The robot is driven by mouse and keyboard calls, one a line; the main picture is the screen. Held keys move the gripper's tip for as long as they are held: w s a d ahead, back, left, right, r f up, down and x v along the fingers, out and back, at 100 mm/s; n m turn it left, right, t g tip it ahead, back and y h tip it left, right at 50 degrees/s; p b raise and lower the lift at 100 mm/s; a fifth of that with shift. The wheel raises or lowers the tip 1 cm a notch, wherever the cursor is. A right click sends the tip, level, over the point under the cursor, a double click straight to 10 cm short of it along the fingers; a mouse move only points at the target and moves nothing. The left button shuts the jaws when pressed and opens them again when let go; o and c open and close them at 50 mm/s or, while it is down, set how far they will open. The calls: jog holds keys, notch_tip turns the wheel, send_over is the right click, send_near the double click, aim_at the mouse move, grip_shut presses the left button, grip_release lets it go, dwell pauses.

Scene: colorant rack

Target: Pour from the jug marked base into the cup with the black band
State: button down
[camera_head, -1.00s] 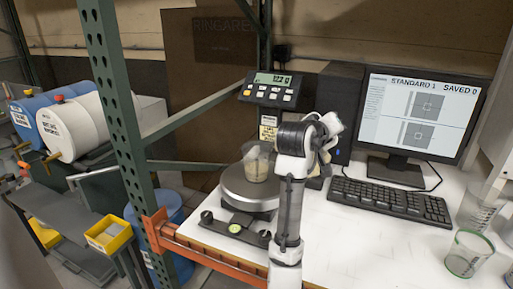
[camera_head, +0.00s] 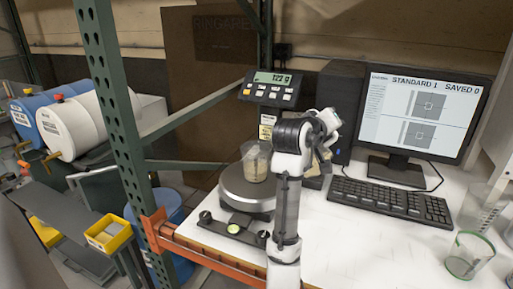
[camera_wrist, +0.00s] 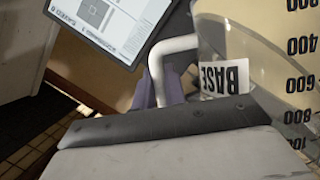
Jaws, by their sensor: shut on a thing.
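The jug marked BASE (camera_wrist: 222,80) is at the right of the wrist view, clear-walled and tilted in that picture, with a white handle (camera_wrist: 171,48) and a printed scale. My gripper (camera_wrist: 160,88) is shut on the jug at its handle. A translucent cup (camera_head: 257,161) stands upright on the round plate of the scale (camera_head: 246,190), left of my wrist. It looks pale inside. I cannot tell whether it has a black band.
The scale's display (camera_head: 272,79) stands behind the cup. A keyboard (camera_head: 390,203) and monitor (camera_head: 424,112) are to the right. A green-rimmed clear cup (camera_head: 468,258) and another clear vessel (camera_head: 484,212) stand at the right edge. A green rack post (camera_head: 112,110) rises at the left.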

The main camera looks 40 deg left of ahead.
jog(key=shift+s+r, duration=0.25)
jog(key=shift+r, duration=0.1)
jog(key=shift+w+r, duration=0.1)
jog(key=shift+w, duration=0.05)
jog(key=shift+r, duration=0.1)
jog(key=shift+a, duration=0.2)
jog(key=shift+d+r, duration=0.1)
jog(key=shift+a+r+n, duration=0.1)
jog(key=shift+a+n, duration=0.1)
jog(key=shift+n, duration=0.1)
jog(key=shift+d, duration=0.1)
jog(key=shift+s+r, duration=0.1)
jog(key=shift+s, duration=0.1)
